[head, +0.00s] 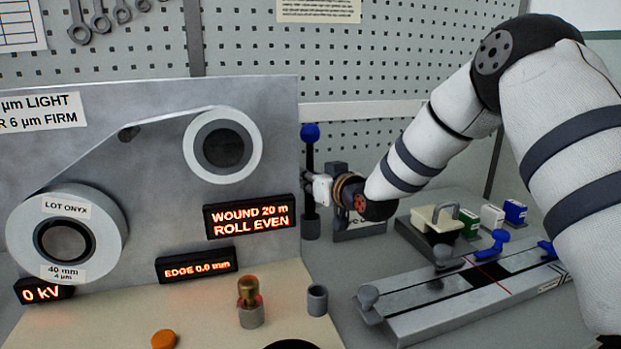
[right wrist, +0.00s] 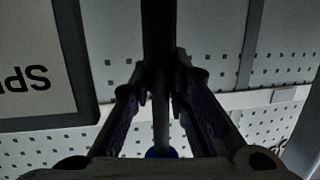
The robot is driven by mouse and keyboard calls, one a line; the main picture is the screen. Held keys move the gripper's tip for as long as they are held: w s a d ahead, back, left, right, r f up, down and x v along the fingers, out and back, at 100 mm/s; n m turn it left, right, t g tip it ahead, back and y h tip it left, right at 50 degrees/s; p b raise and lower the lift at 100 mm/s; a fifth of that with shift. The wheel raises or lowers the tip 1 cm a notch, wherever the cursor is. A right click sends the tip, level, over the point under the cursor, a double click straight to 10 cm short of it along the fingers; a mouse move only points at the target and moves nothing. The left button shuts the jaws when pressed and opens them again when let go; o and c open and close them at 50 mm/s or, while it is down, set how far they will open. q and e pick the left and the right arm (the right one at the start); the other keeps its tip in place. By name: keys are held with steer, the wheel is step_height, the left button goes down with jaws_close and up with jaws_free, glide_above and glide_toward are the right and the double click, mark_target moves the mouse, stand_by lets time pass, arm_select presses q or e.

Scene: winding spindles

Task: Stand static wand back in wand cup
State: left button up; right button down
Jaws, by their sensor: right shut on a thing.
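The static wand is a dark upright rod with a blue ball (head: 310,132) on top, standing beside the winder panel's right edge in the head view. My right gripper (head: 314,190) is shut on the rod at mid-height. In the right wrist view its fingers (right wrist: 160,95) close on the dark rod (right wrist: 160,35), with the blue ball (right wrist: 160,153) partly hidden below. My left gripper is not in view.
The winder panel (head: 150,190) stands close left of the wand. A small grey cup (head: 317,300) and a brass-topped post (head: 250,305) are in front. Pegboard is behind.

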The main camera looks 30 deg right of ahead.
steer(key=shift+f, duration=0.8)
steer(key=c, duration=1.5)
jaws_free()
steer(key=shift+a, duration=0.1)
steer(key=shift+o, duration=0.2)
steer(key=s+r, duration=0.2)
steer(key=s, duration=0.9)
steer(key=shift+s+a+r, duration=0.2)
steer(key=shift+s+a, duration=0.2)
steer(key=shift+a, duration=0.05)
